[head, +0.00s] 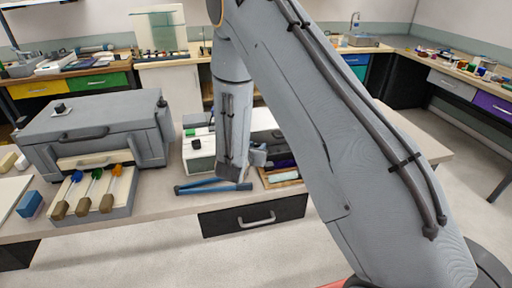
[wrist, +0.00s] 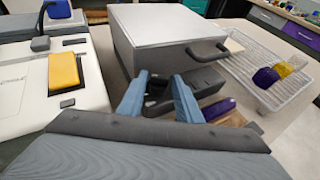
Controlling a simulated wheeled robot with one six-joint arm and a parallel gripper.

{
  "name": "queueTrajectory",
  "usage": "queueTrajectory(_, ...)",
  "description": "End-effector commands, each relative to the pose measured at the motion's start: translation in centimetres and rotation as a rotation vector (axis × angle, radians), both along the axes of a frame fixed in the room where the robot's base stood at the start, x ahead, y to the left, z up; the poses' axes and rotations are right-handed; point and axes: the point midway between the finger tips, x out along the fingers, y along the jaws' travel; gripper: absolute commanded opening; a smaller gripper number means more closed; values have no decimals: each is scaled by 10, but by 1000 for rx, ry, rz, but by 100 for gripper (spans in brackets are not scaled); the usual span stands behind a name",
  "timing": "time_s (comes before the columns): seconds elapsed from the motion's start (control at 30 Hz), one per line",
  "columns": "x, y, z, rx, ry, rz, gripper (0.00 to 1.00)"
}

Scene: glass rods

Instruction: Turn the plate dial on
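My gripper (wrist: 158,78) is open, its two blue fingers apart with nothing clearly held between them. In the head view the blue fingers (head: 205,185) sit low over the bench's front edge. In the wrist view a dark part (wrist: 157,92) shows between and beyond the fingers. A white panel (wrist: 25,75) with a yellow block (wrist: 65,70) lies to the left.
A grey box (wrist: 150,50) with a black handle stands ahead, and a wire rack (wrist: 262,60) holds purple and yellow pieces. A large grey case (head: 95,130) and a tray of several coloured-handled tools (head: 120,198) are at left.

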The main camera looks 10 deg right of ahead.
Motion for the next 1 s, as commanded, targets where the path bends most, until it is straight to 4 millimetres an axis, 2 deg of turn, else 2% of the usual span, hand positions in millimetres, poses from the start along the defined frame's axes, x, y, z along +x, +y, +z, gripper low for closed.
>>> queueTrajectory(0.03,0,0,0,0,0,0,24)
queueTrajectory(0.17,0,0,0,0,0,0,3)
queueTrajectory(0.2,0,0,0,0,0,0,1)
queueTrajectory(0.37,1,1,0,0,-2,-17,1)
queueTrajectory(0.8,6,6,0,-1,-5,-236,1)
queueTrajectory(1.0,5,6,1,-1,-2,-265,1)
